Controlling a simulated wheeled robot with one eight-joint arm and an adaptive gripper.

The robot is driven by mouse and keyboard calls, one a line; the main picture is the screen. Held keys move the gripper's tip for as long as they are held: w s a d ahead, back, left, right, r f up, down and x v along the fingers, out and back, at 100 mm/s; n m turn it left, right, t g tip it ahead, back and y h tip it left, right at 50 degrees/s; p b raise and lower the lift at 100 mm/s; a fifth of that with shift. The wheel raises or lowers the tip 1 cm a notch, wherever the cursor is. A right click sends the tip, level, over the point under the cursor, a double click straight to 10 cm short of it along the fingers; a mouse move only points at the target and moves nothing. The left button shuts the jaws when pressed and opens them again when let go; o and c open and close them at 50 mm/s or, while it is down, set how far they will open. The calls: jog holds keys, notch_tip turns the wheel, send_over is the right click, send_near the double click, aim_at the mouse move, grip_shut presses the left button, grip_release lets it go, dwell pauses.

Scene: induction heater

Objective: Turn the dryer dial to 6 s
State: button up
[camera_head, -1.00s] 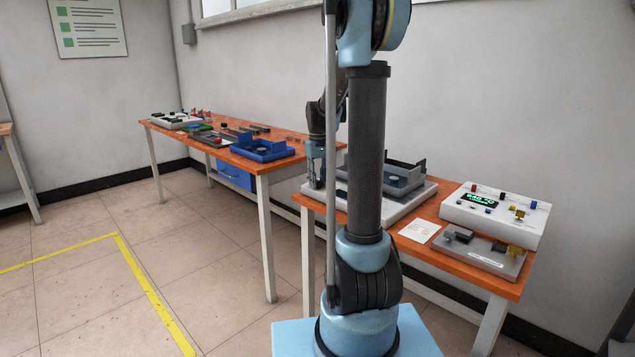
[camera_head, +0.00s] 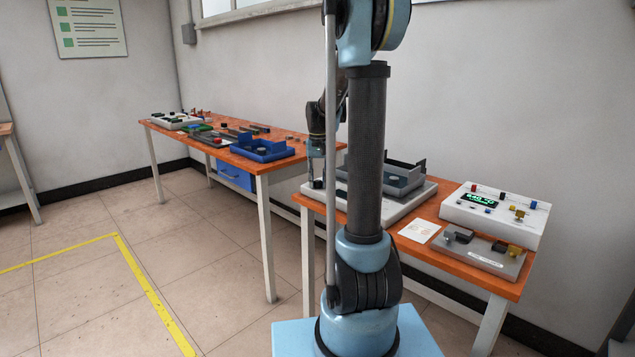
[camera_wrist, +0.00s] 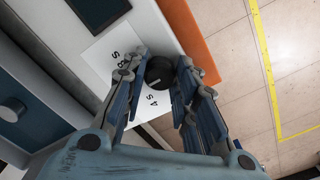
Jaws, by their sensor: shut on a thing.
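The black round dial (camera_wrist: 160,74) is between my gripper's two blue fingers in the wrist view. My gripper (camera_wrist: 161,68) is shut on it, one finger on each side. A pale mark shows on the dial's face. The dial stands on a white label panel of the dryer (camera_wrist: 104,58). A "4 S" print shows below the dial, and an "8" and an "S" show to its upper left. The left finger covers part of the label, and no 6 is visible. In the head view my gripper (camera_head: 316,172) is at the dryer's left end, and the dial cannot be made out.
The dryer's pale base (camera_head: 408,208) carries a dark tray and stands on the orange table (camera_head: 455,268). A white card (camera_head: 419,231) and a white control box with a green display (camera_head: 495,216) are to the right. Another bench (camera_head: 280,155) holds a blue tray.

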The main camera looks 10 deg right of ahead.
aim_at(318, 181)
jog(key=shift+w, duration=0.1)
jog(key=o, duration=1.1)
notch_tip(318, 181, up, 12)
jog(key=shift+f, duration=0.1)
jog(key=s+f, duration=0.6)
jog(key=s, duration=0.5)
jog(key=s+f+n+t, duration=0.1)
jog(key=s+f, duration=0.5)
jog(key=s, duration=0.6)
jog(key=s+f+n+t, duration=0.1)
jog(key=s+f, duration=0.5)
jog(key=s, duration=0.6)
jog(key=shift+f, duration=0.35)
